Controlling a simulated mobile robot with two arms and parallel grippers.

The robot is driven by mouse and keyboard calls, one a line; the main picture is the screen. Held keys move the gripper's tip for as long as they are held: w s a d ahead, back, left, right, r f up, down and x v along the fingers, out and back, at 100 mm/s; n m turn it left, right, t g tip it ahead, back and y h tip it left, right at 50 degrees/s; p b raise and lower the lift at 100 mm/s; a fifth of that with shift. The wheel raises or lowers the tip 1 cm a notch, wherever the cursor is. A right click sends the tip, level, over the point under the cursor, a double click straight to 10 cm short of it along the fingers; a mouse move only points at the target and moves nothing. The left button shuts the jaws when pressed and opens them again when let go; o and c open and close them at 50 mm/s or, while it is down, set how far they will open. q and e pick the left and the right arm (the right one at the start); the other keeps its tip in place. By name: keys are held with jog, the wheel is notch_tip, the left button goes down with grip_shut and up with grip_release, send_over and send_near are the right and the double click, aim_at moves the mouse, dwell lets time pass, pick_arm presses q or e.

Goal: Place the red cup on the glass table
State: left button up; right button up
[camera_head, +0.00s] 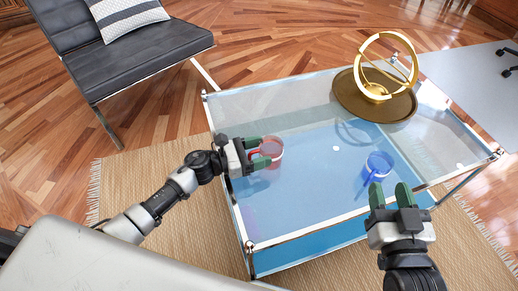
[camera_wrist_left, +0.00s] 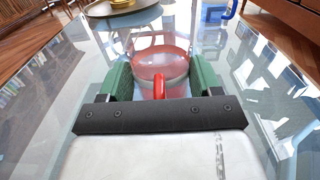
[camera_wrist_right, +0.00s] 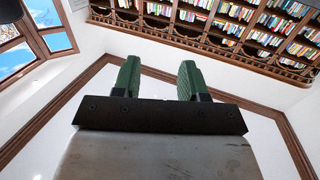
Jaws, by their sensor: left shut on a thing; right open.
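A see-through red cup (camera_head: 271,147) is at the left part of the glass table (camera_head: 300,190). My left gripper (camera_head: 262,153) is shut on the red cup, with its green fingers on both sides of it. In the left wrist view the cup (camera_wrist_left: 160,68) is upright between the fingers, its red handle toward my wrist. I cannot tell whether its base touches the glass. My right gripper (camera_head: 391,195) is open and empty near the table's front right; in the right wrist view its fingers (camera_wrist_right: 158,80) are apart, pointing up toward bookshelves.
A blue cup (camera_head: 378,166) stands on the table at the right, close to my right gripper. A brown round tray (camera_head: 349,96) with a gold ring ornament (camera_head: 377,88) sits at the back. A black chair (camera_head: 130,50) stands at back left. The table's middle is mostly clear.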

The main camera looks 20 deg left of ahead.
pick_arm(q)
jog(key=o, duration=1)
